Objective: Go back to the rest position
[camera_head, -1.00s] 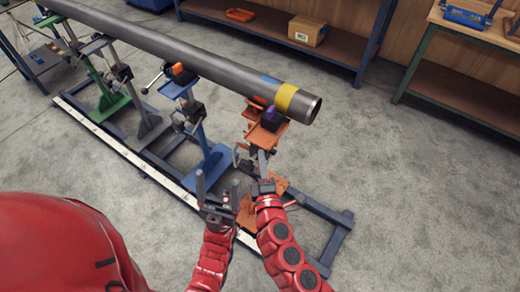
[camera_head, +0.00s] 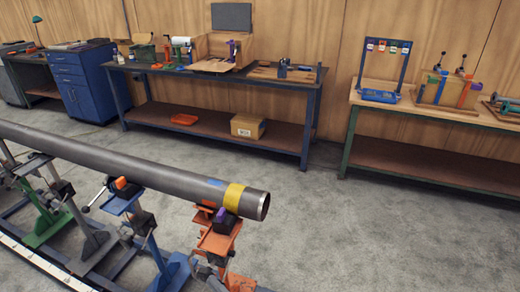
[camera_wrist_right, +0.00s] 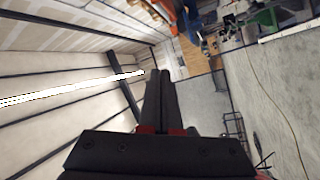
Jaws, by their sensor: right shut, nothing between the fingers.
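My right gripper shows in the right wrist view (camera_wrist_right: 160,74) with its two dark fingers together and nothing between them. In the head view, a grey shape at the bottom edge, by the orange stand, may be part of it, but this is unclear. My left gripper is out of view. The orange stand (camera_head: 216,240) is under that end, and the blue stand (camera_head: 122,203) is further left.
A long dark workbench (camera_head: 225,75) with tools stands along the wooden wall, with a cardboard box (camera_head: 248,126) and an orange tray (camera_head: 184,119) on its lower shelf. A green-legged bench (camera_head: 440,112) stands right. The grey floor right of the pipe is clear.

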